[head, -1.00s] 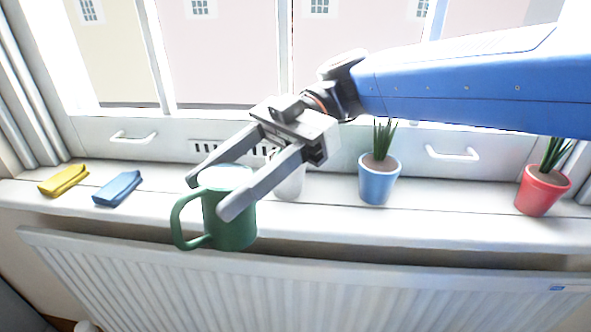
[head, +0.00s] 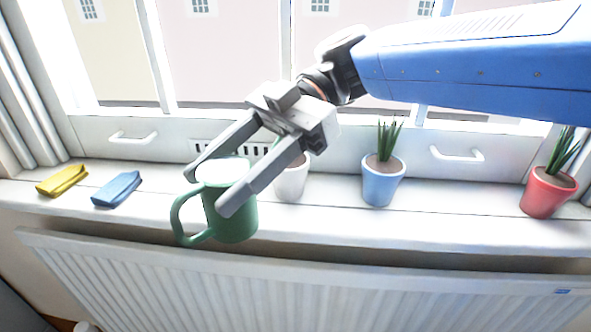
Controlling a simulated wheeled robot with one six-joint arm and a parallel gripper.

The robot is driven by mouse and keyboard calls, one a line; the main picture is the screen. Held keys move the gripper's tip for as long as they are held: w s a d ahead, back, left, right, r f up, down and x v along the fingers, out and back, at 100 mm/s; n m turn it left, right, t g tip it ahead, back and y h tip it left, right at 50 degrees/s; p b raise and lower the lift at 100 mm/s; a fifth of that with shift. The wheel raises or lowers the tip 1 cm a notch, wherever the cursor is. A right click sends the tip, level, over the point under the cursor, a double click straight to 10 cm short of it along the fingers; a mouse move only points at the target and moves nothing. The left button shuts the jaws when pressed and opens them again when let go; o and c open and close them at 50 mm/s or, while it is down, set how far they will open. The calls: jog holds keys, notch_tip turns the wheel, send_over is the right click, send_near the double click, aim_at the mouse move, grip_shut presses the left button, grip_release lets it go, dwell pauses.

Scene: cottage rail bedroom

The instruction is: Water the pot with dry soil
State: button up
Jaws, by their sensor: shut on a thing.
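My gripper (head: 212,190) is shut on a green mug (head: 234,222), its two fingers on either side of the mug's upper part. The mug is upright, with its handle to the left, in front of the sill. A pale surface shows inside its mouth. A blue pot (head: 381,188) and a red pot (head: 545,198) stand to the right, each with a green spiky plant and brownish soil. I cannot tell which soil is dry.
A yellow folded cloth (head: 62,181) and a blue folded cloth (head: 117,189) lie on the left of the white windowsill (head: 450,213). A radiator (head: 300,285) is below the sill. The window frame with handles rises behind.

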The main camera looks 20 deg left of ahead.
jog(key=shift+s+d+r, duration=0.15)
jog(key=shift+r, duration=0.55)
jog(key=shift+s+d+r, duration=0.15)
jog(key=shift+r, duration=0.55)
jog(key=shift+s+d+r, duration=0.15)
jog(key=shift+r, duration=0.55)
